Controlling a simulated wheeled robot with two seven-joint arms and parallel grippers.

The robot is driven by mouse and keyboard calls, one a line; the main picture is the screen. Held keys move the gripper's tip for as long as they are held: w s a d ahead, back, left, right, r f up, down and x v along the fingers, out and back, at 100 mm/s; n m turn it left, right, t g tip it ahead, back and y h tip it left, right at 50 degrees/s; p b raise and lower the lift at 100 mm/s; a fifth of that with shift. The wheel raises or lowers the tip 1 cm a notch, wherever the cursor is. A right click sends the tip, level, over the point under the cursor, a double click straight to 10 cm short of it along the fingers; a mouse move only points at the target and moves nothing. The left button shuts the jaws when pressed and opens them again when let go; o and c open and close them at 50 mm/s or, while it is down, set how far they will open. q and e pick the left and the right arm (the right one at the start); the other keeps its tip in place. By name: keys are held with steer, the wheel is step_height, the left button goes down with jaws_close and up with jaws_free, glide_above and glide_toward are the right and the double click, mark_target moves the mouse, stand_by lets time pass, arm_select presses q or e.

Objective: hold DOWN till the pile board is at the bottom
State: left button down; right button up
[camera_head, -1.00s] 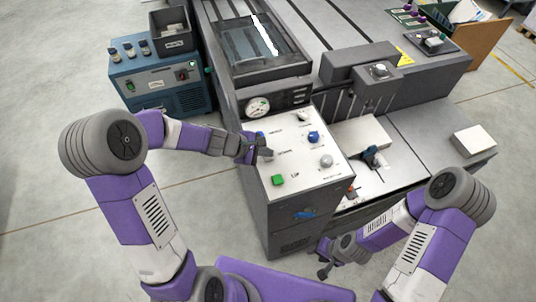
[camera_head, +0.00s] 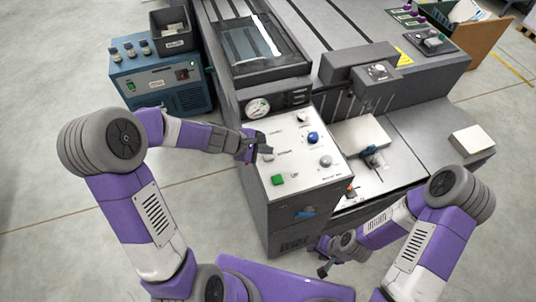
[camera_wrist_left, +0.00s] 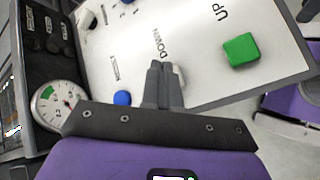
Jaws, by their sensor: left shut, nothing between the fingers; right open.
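The slanted white control panel (camera_head: 296,165) carries a green UP button (camera_head: 278,180). It also shows in the left wrist view (camera_wrist_left: 238,50). A pale DOWN button (camera_wrist_left: 180,76) sits by the DOWN label, partly hidden by my fingers. My left gripper (camera_head: 266,146) is shut and empty; in the left wrist view its fingertips (camera_wrist_left: 163,72) are right at that button. I cannot tell whether they press it. My right gripper (camera_head: 322,264) is open and low in front of the machine, away from the panel. A pale pile (camera_head: 362,138) stands right of the panel; the board under it is not clearly visible.
A blue knob (camera_head: 313,138) and a grey knob (camera_head: 326,161) are on the panel. A pressure gauge (camera_head: 257,108) is behind it. A blue unit (camera_head: 160,80) with a dark bin (camera_head: 173,30) stands at the left. A white block (camera_head: 472,140) lies at the right.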

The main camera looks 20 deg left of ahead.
mark_target(265, 157)
arm_select(q)
steer(key=shift+r, duration=0.1)
step_height(265, 157, up, 5)
steer(key=p, duration=0.4)
steer(key=shift+s, duration=0.1)
stand_by(0.4)
